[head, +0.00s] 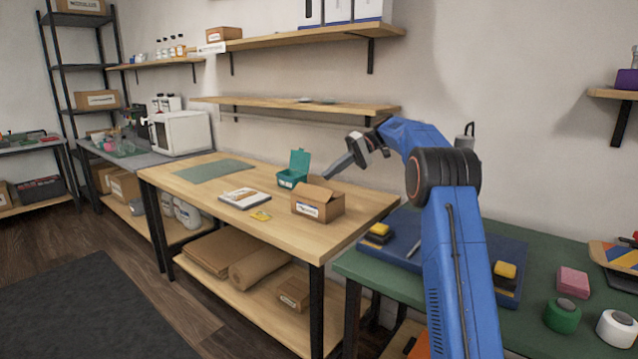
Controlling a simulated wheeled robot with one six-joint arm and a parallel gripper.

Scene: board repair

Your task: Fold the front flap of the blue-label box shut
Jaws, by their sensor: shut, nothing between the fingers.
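The blue-label box (325,210) is a small brown cardboard box near the right end of the wooden table, with its label on the side facing me. A brown flap (314,193) stands up and tilted at its top. Which other flaps are open is too small to tell. My gripper (328,176) is shut and empty. It points down and left from the arm, and appears above and behind the box in the picture. I see no clear contact with the flap.
A teal open-lidded box (291,178) stands just behind the box. A wall shelf (290,103) hangs above. A green table (560,272) stands right.

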